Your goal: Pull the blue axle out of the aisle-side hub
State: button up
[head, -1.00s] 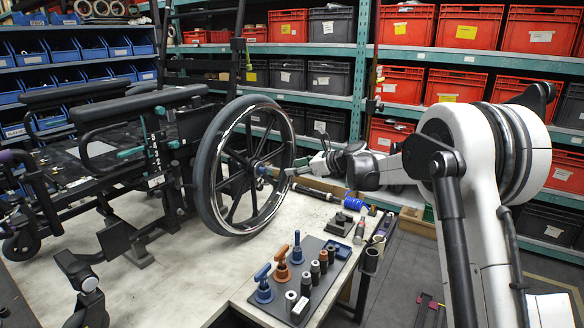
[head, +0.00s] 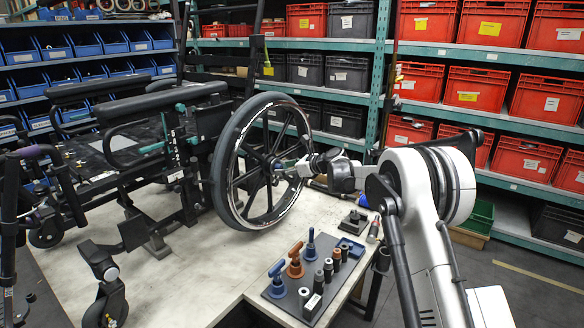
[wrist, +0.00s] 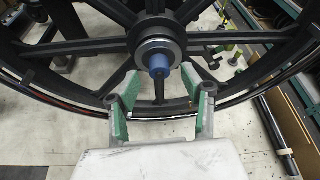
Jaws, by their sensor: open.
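The wheelchair's near wheel (head: 226,160) stands upright at the bench's edge, its spokes meeting at the aisle-side hub. In the wrist view the hub (wrist: 157,32) is a dark ringed cylinder at the top middle. The blue axle (wrist: 158,64) sticks out of its centre toward me. My gripper (wrist: 158,90) is open, with its green-padded fingers on either side of and a little below the axle end, apart from it. In the head view my gripper (head: 290,167) is at the hub, and the axle is too small to make out clearly there.
A dark tray (head: 290,310) with blue and orange T-handled tools and several dark cylinders stands on the bench's front right. Shelves with red crates (head: 425,88) stand behind.

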jog(key=shift+w+a+f, duration=0.15)
jog(key=shift+a, duration=0.05)
jog(key=shift+c, duration=0.4)
grip_shut()
jog(key=shift+d, duration=0.15)
jog(key=shift+s+d, duration=0.25)
jog(key=shift+s+d+b, duration=0.4)
jog(key=shift+s+d, duration=0.2)
jog(key=shift+d, duration=0.25)
jog(key=shift+s+d+b, duration=0.35)
jog(key=shift+s+d, duration=0.2)
jog(key=shift+d, duration=0.3)
dwell(0.5)
